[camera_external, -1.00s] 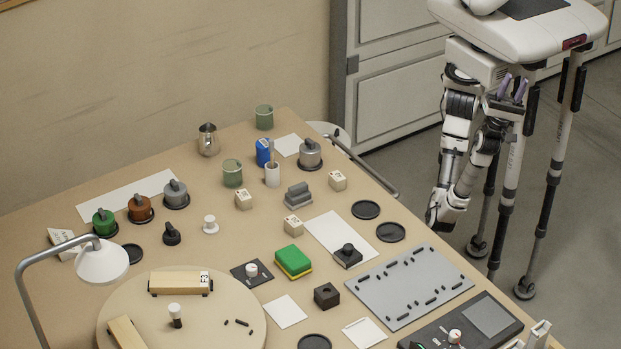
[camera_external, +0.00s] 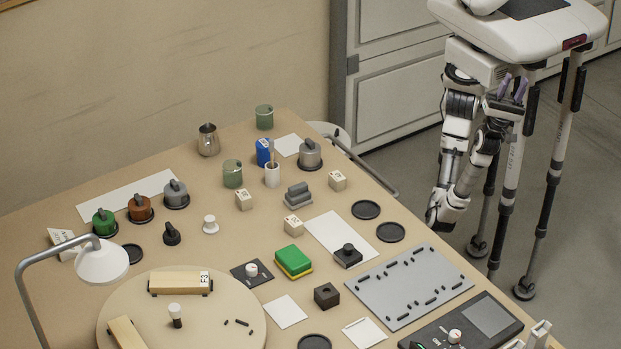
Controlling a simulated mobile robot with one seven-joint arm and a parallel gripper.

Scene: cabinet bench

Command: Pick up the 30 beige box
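Three small beige boxes with dark markings stand on the table. One beige box (camera_external: 337,181) is at the right, near the metal weight. A second beige box (camera_external: 243,201) is left of the grey blocks, and a third beige box (camera_external: 293,226) is in front of them. The markings are too small to read, so I cannot tell which is 30. My arm is folded beside the table at the right. My gripper (camera_external: 512,89) has two purple fingers pointing up, apart and with nothing seen between them. It is well away from all the boxes.
The beige table (camera_external: 230,270) is crowded. Grey stacked blocks (camera_external: 298,195), a white cup (camera_external: 272,175), a green-yellow sponge (camera_external: 293,262) and a black knobbed block (camera_external: 348,256) stand near the boxes. A curved rail (camera_external: 365,168) runs along the table edge nearest me.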

